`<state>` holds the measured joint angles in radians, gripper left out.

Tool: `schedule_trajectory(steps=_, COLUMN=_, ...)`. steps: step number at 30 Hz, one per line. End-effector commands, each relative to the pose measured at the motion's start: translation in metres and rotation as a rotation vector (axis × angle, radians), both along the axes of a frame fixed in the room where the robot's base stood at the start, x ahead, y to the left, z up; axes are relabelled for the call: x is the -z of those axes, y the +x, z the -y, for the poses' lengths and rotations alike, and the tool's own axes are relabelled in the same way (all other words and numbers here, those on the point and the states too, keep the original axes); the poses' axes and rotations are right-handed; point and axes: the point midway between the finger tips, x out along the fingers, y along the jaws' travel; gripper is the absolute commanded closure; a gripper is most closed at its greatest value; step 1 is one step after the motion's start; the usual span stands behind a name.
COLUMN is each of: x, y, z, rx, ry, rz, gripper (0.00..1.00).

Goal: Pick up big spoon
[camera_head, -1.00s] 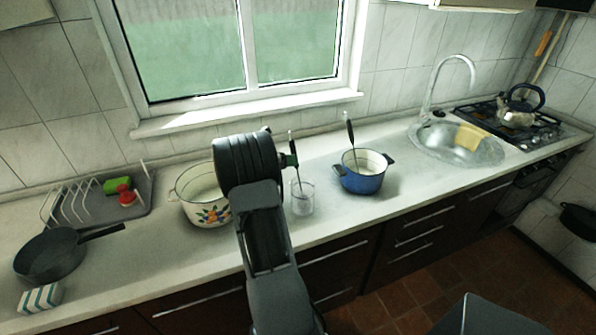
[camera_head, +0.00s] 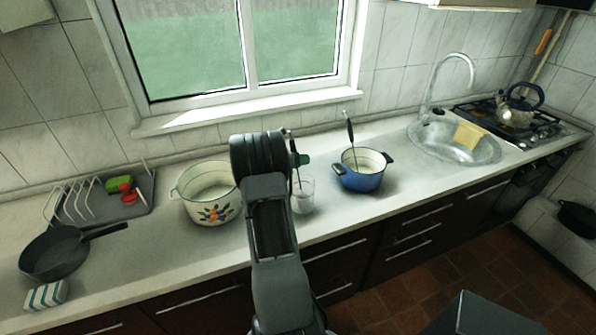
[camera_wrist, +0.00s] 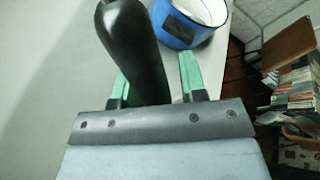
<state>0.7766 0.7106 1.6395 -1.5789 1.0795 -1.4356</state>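A spoon with a thick black handle (camera_head: 289,140) stands upright in a clear glass (camera_head: 303,196) on the counter. In the wrist view its handle (camera_wrist: 130,42) is large and close, leaning a little. My gripper (camera_head: 303,159) is at the handle, above the glass. In the wrist view my gripper (camera_wrist: 154,78) has its two green fingers apart, with the handle between them, nearer the left finger. A narrow gap shows on the right. Another black-handled utensil (camera_head: 349,130) stands in the blue pot (camera_head: 361,181). The arm hides part of the glass spoon.
A white flowered pot (camera_head: 211,209) stands left of my arm. The sink (camera_head: 452,147) and kettle (camera_head: 518,108) are right. Counter right of the blue pot is clear.

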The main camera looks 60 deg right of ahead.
Motion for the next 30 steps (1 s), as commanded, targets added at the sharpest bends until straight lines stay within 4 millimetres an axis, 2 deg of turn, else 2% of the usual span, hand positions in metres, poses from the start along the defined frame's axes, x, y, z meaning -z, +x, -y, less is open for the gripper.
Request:
schedule_trajectory(steps=1, x=0.000, y=0.000, z=0.000, rx=0.000, ry=0.000, rz=0.000, gripper=0.66)
schedule_trajectory(steps=12, x=0.000, y=0.000, z=0.000, rx=0.000, ry=0.000, rz=0.000, gripper=1.00)
schedule_trajectory(steps=23, x=-0.005, y=0.000, z=0.000, rx=0.000, ry=-0.001, rz=0.001, gripper=1.00)
schedule_trajectory(steps=30, x=-0.044, y=0.000, z=0.000, rx=0.001, ry=-0.004, rz=0.004, gripper=1.00)
